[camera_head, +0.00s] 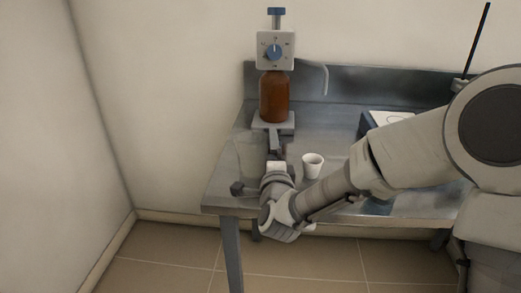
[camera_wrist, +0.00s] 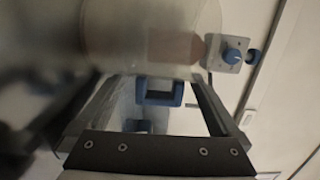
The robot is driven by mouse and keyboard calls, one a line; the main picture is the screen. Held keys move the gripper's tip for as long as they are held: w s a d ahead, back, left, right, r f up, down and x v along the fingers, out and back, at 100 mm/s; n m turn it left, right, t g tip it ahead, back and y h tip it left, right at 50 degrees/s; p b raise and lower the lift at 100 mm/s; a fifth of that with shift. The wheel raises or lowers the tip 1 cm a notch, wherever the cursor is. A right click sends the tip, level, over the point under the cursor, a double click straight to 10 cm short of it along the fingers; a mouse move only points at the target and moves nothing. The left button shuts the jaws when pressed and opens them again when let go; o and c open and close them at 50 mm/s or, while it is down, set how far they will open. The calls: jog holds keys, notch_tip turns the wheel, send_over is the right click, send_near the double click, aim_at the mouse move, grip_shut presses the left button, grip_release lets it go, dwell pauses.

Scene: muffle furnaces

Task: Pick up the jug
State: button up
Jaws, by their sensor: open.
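The jug appears to be the large clear, translucent vessel (camera_wrist: 120,35) across the top of the wrist view, very close to the camera. In the head view only a faint clear outline (camera_head: 240,155) shows on the left part of the bench, beside my gripper (camera_head: 275,147). In the wrist view the two fingers of my gripper (camera_wrist: 165,80) are spread apart. A blue squared loop (camera_wrist: 160,93) shows between them; I cannot tell whether it is the jug's handle. No grasp on it is visible.
A brown bottle (camera_head: 274,97) with a white, blue-knobbed dispenser (camera_head: 275,50) stands behind my gripper. A white cup (camera_head: 312,165) stands close to its right. A white-topped device (camera_head: 390,117) sits further right on the metal bench (camera_head: 340,105). Walls border the left and back.

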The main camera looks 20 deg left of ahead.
jog(key=shift+w+a, duration=0.1)
jog(key=shift+w, duration=0.05)
jog(key=shift+c, duration=0.3)
jog(key=c, duration=1.4)
jog(key=shift+r, duration=0.1)
notch_tip(320, 180, up, 5)
jog(key=shift+f+p, duration=0.1)
jog(key=shift+p, duration=1.05)
jog(key=d+r+p, duration=0.2)
jog(key=d+r, duration=0.4)
jog(key=d, duration=0.5)
jog(key=shift+d, duration=0.3)
